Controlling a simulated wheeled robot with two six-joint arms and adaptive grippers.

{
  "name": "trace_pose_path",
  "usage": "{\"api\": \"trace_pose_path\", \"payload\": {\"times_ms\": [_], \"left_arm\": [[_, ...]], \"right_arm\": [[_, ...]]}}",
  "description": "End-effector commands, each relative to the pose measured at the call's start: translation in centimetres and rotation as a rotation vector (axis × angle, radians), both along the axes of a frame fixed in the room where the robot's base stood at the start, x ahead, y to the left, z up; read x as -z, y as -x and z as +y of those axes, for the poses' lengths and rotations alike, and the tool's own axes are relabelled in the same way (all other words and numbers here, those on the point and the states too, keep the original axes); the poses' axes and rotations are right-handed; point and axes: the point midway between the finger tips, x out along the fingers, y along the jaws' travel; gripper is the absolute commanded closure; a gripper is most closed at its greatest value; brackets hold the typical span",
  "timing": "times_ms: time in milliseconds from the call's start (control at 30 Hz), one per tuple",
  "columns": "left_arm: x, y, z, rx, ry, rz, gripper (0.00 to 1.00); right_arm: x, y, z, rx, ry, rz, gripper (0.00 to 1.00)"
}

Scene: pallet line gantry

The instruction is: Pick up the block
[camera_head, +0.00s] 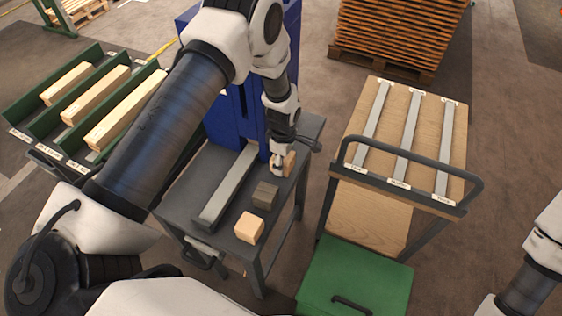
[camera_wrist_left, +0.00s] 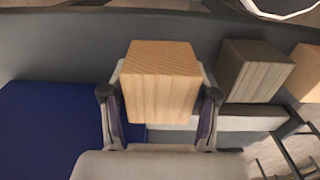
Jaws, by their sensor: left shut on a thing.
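A light wooden block (camera_head: 290,163) sits at the far end of the grey table, partly hidden by my left gripper (camera_head: 278,164). In the left wrist view this block (camera_wrist_left: 160,85) is between the two fingers of my left gripper (camera_wrist_left: 160,110), which are shut on it from both sides. I cannot tell whether it is clear of the table top. A dark brown block (camera_head: 265,195) and another light block (camera_head: 249,228) stand nearer on the table. My right gripper is out of view; only part of that arm shows at the lower right.
The grey table (camera_head: 185,197) carries a long grey bar (camera_head: 228,190) left of the blocks. A blue column (camera_head: 237,112) rises behind it. A wooden-topped cart (camera_head: 391,130) stands to the right, with a green box (camera_head: 355,275) in front. A green rack (camera_head: 45,115) with timber stands left.

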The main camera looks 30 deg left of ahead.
Motion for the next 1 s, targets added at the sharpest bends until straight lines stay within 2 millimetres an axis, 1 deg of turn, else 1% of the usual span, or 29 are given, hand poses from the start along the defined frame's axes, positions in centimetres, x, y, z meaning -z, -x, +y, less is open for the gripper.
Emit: {"api": "trace_pose_path", "payload": {"times_ms": [33, 167, 267, 300, 400, 500, 600, 700, 1000], "left_arm": [[0.5, 0.0, -1.2, 0.008, -0.003, 0.002, 0.77], [0.5, -0.2, -4.5, 0.010, -0.004, 0.001, 0.77], [0.5, -0.3, -7.9, 0.011, -0.004, 0.000, 0.77], [0.5, -0.5, -9.3, 0.011, -0.004, -0.001, 0.77], [0.6, -0.6, -12.6, 0.011, -0.003, 0.000, 0.77], [0.6, -0.8, -15.0, 0.008, -0.002, 0.000, 0.77], [0.5, -0.8, -16.5, 0.005, -0.002, 0.001, 0.77], [0.4, -0.9, -17.2, 0.004, -0.001, 0.001, 0.77], [0.3, -0.9, -17.3, 0.003, -0.001, 0.001, 0.77]], "right_arm": [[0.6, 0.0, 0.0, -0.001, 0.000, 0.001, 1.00], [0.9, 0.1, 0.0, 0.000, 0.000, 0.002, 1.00], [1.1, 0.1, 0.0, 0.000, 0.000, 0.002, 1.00], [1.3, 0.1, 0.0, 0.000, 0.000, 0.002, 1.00], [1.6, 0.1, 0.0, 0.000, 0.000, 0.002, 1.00], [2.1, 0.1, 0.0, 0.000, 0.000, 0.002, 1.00], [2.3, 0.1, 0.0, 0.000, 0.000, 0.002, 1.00], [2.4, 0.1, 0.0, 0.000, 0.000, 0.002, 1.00], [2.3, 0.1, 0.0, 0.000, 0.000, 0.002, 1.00]]}}
